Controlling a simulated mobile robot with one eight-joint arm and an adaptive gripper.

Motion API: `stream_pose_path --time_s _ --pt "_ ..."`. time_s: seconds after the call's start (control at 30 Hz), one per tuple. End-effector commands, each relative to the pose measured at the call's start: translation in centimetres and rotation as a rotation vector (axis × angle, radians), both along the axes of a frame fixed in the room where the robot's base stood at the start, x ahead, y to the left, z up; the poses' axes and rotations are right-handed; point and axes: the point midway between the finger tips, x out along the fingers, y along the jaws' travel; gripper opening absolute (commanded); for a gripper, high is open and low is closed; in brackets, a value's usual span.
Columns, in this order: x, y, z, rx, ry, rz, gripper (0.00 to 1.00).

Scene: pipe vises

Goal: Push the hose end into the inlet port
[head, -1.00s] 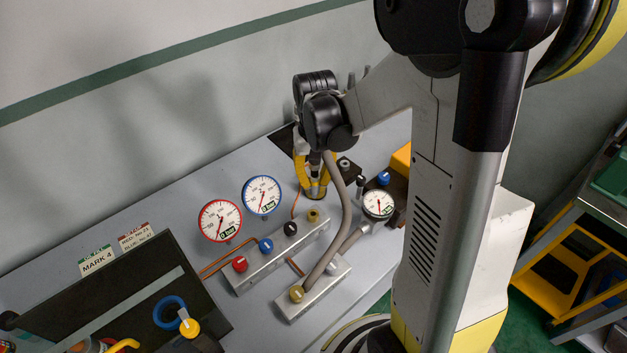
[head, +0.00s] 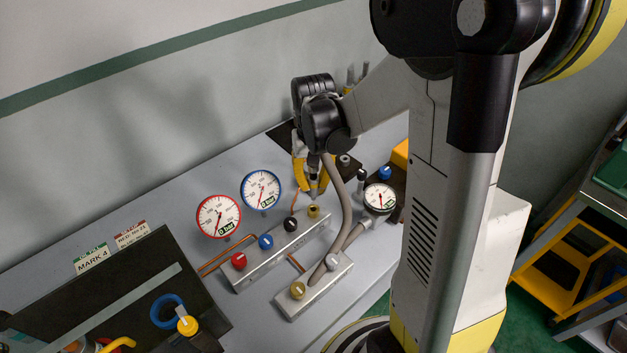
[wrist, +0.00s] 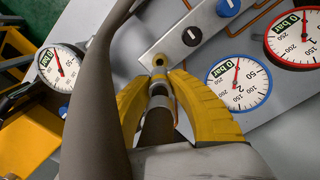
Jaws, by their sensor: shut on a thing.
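My gripper (head: 312,185) has yellow fingers shut on the metal-tipped hose end (wrist: 158,90). In the wrist view my gripper (wrist: 160,85) points the hose end towards a brass ring-shaped port (wrist: 160,61) on the end of the grey manifold block. This port (head: 314,211), apparently the inlet port, stands just below the fingertips in the head view. The tip looks close to the port and roughly in line with it; I cannot tell whether they touch. The grey hose (head: 341,190) curves from my gripper down to the smaller front block (head: 318,287).
Red-rimmed (head: 218,217) and blue-rimmed (head: 262,190) gauges stand behind the manifold (head: 280,250), which carries red, blue and black knobs. A third gauge (head: 380,198) stands to the right. A dark open case (head: 100,300) lies left. Bench surface behind the gauges is clear.

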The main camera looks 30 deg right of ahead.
Motion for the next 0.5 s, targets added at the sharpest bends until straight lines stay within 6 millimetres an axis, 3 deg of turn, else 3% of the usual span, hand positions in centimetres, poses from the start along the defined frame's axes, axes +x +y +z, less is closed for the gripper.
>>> stream_pose_path --time_s 0.2,0.5 --pt "0.0 0.0 -2.5 0.000 0.000 0.000 0.00" --pt "0.0 0.0 -3.1 0.000 0.000 0.000 0.00"
